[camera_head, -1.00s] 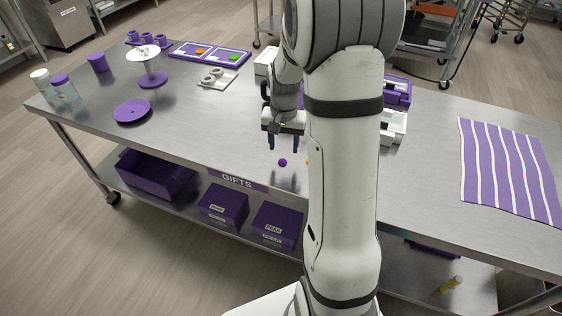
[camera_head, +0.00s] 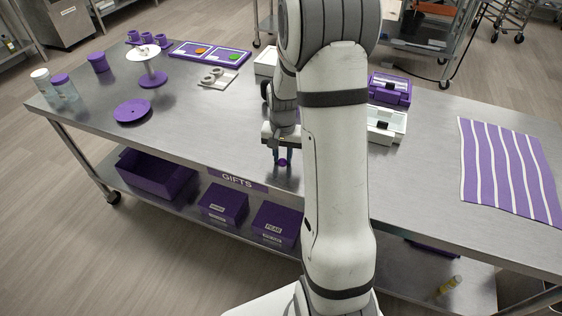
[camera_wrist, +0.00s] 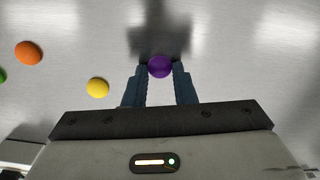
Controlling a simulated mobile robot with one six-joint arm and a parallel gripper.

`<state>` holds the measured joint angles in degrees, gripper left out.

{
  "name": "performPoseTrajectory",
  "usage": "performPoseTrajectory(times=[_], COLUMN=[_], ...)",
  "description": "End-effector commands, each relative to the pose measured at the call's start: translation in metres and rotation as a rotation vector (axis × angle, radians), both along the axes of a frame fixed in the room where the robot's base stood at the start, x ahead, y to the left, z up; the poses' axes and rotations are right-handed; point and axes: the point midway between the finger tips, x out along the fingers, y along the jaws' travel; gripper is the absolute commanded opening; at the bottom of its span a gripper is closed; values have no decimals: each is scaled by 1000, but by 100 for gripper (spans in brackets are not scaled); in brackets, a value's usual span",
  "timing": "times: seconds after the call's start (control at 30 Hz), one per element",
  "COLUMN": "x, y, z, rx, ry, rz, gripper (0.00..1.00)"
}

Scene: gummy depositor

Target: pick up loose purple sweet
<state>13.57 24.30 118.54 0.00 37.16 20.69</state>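The loose purple sweet (camera_head: 282,162) is a small round ball near the front edge of the steel table (camera_head: 225,120). In the wrist view the purple sweet (camera_wrist: 159,67) sits between the two fingertips. My gripper (camera_head: 282,158) points down at the tabletop, with one blue finger on each side of the sweet. In the wrist view my gripper (camera_wrist: 160,72) shows both fingertips against the sides of the sweet with no clear gap. The sweet looks at table height.
In the wrist view an orange sweet (camera_wrist: 28,53), a yellow sweet (camera_wrist: 97,87) and a partly cut-off green sweet (camera_wrist: 2,75) lie to the left. A purple plate (camera_head: 133,111) and a striped cloth (camera_head: 508,170) lie farther off. Boxes (camera_head: 388,90) stand behind my arm.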

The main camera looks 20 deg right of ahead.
Motion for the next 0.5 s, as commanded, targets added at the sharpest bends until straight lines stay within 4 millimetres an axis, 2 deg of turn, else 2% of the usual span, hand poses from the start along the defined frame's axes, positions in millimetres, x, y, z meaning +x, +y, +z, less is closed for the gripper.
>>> performPoseTrajectory(times=[0.03,0.2,0.5], x=[0,0,0], y=[0,0,-1], z=[0,0,6], rx=[0,0,0], ry=[0,0,-2], rz=[0,-1,-1], gripper=[16,2,2])
